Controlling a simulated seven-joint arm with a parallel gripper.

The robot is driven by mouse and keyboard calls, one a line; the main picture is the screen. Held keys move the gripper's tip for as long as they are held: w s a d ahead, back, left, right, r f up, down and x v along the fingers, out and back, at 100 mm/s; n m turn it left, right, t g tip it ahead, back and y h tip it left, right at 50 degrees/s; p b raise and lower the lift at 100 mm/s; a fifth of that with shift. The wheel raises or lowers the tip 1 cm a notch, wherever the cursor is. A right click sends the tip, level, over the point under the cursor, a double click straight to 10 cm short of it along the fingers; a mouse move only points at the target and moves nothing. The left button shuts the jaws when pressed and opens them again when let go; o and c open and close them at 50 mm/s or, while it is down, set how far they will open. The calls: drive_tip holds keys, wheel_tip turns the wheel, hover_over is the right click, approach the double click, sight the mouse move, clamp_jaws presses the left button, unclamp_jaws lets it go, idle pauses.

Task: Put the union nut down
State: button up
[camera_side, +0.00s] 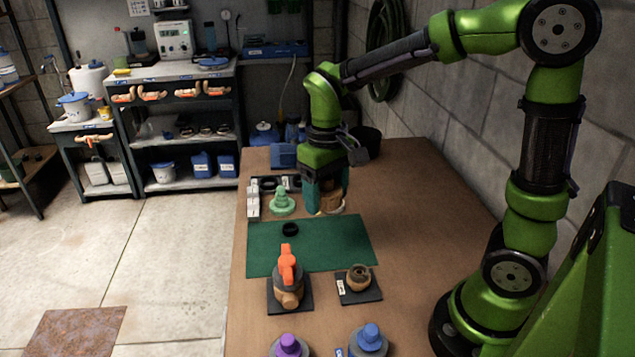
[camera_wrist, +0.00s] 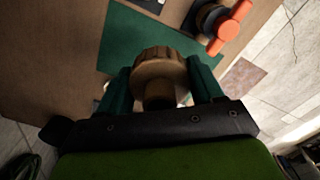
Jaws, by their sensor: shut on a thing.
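The union nut (camera_wrist: 160,66) is a tan, ribbed ring. My gripper (camera_side: 325,203) is shut on it, with a teal finger on each side of it in the wrist view (camera_wrist: 160,82). In the side view the nut (camera_side: 331,200) is partly hidden by the near finger. It is held above the wooden bench (camera_side: 420,190), near the far edge of the green mat (camera_side: 345,243). How far it is above the bench is hard to tell.
A black ring (camera_side: 290,229) lies on the mat. A light green stepped part (camera_side: 282,203) stands left of my gripper. An orange-handled valve (camera_side: 288,275) and a tan fitting (camera_side: 358,278) sit on dark plates in front. Purple-topped (camera_side: 288,346) and blue-topped (camera_side: 369,338) parts stand nearest the camera.

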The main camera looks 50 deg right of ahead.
drive_tip(key=w+d+r+n, duration=0.1)
drive_tip(key=w+r+n, duration=0.1)
drive_tip(key=w, duration=0.2)
hover_over(275, 258)
wheel_tip(275, 258, down, 14)
drive_tip(key=shift+r, duration=0.15)
drive_tip(key=shift+f, duration=2.1)
drive_tip(key=shift+f, duration=0.5)
drive_tip(key=shift+f, duration=0.1)
